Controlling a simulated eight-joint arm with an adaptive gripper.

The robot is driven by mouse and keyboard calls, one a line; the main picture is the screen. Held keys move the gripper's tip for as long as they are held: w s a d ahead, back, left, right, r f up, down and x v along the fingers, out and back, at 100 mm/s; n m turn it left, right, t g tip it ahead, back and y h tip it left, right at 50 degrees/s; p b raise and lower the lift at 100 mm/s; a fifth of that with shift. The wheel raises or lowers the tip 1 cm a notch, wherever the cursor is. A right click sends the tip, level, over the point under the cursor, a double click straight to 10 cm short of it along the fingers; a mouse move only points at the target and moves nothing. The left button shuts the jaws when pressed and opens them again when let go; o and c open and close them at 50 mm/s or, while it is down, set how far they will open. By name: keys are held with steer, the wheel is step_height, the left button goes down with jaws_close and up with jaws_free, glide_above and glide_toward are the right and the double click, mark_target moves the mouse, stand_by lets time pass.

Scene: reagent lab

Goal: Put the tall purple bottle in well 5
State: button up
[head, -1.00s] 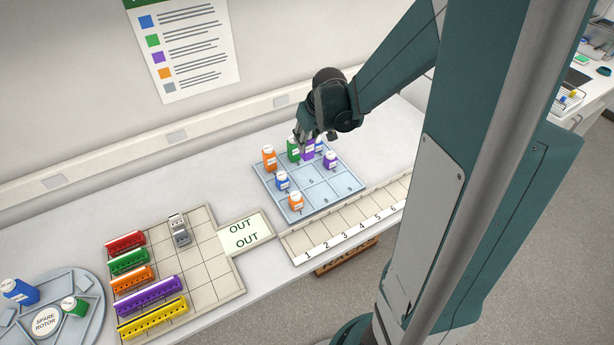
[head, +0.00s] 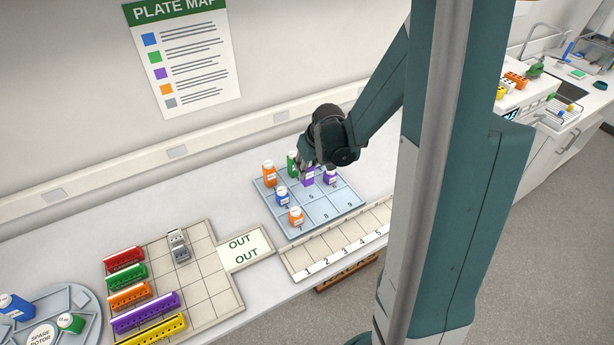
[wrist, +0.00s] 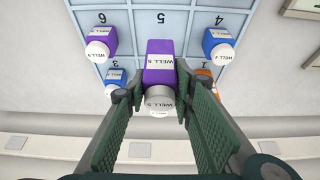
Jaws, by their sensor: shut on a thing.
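The tall purple bottle (wrist: 159,62), labelled WELL 5 with a pale grey cap, is between my gripper's (wrist: 160,100) fingers in the wrist view. My gripper is shut on it near the cap. In the head view the purple bottle (head: 309,178) hangs below my gripper (head: 307,166), over the middle of the blue tray (head: 333,208). Well 5 (wrist: 161,18) shows its number just beyond the bottle's base. Whether the base touches the tray cannot be told.
Neighbouring wells hold a shorter purple bottle (head: 330,177), a blue bottle (head: 281,196), an orange bottle (head: 269,175) and a green bottle (head: 292,164). Another blue bottle (wrist: 116,79) shows in well 3. Another orange bottle (head: 296,216) stands in front. Wells 8 and 9 are empty.

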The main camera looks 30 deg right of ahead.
mark_target(307, 176)
steer(key=shift+f, duration=0.25)
steer(key=shift+f, duration=1.95)
steer(key=shift+f, duration=0.2)
steer(key=o, duration=0.9)
steer(key=shift+r, duration=0.35)
steer(key=v, duration=1.1)
steer(key=shift+s+r, duration=0.25)
steer(key=shift+r, duration=0.05)
